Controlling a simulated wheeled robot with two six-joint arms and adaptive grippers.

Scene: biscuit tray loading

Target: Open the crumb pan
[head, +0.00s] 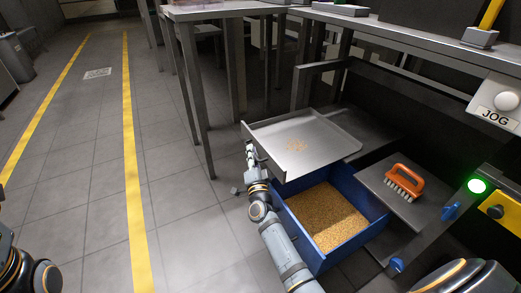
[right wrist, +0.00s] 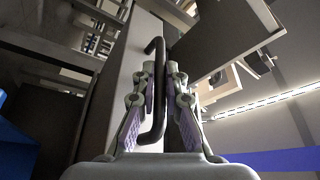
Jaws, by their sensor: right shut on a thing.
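The crumb pan (head: 300,135) is a shallow grey metal tray with a low rim, standing out from the dark machine at the right. A small patch of crumbs lies on it. My right gripper (head: 251,157) is at its near left front edge. In the right wrist view, the right gripper (right wrist: 161,80) is shut on the pan's black bar handle (right wrist: 157,120), on a grey metal front. In the head view the handle is hidden by the gripper. My left gripper is out of view; only part of its arm shows at the lower left.
A blue bin (head: 349,241) full of golden crumbs stands below the pan. An orange brush (head: 405,176) lies on a grey shelf to its right. A metal table (head: 205,12) stands behind. The tiled floor to the left, with yellow lines, is clear.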

